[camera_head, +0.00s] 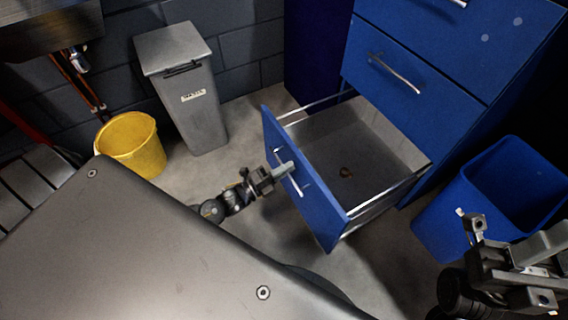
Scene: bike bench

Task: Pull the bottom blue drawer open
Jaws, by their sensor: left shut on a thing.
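The bottom blue drawer (316,212) stands well out from the blue cabinet, and its grey inside shows. A small dark round spot or item (345,172) lies on the drawer floor. My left gripper (284,172) is at the drawer's front and shut on its metal handle (292,178). My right gripper (505,262) is at the lower right, apart from the drawer, in front of the blue bin.
Closed blue drawers (418,66) sit above the open one. A blue bin (480,200) stands right of it. A grey lidded bin (190,100) and a yellow bucket (133,146) stand by the wall at the left. Bare floor (235,150) lies between.

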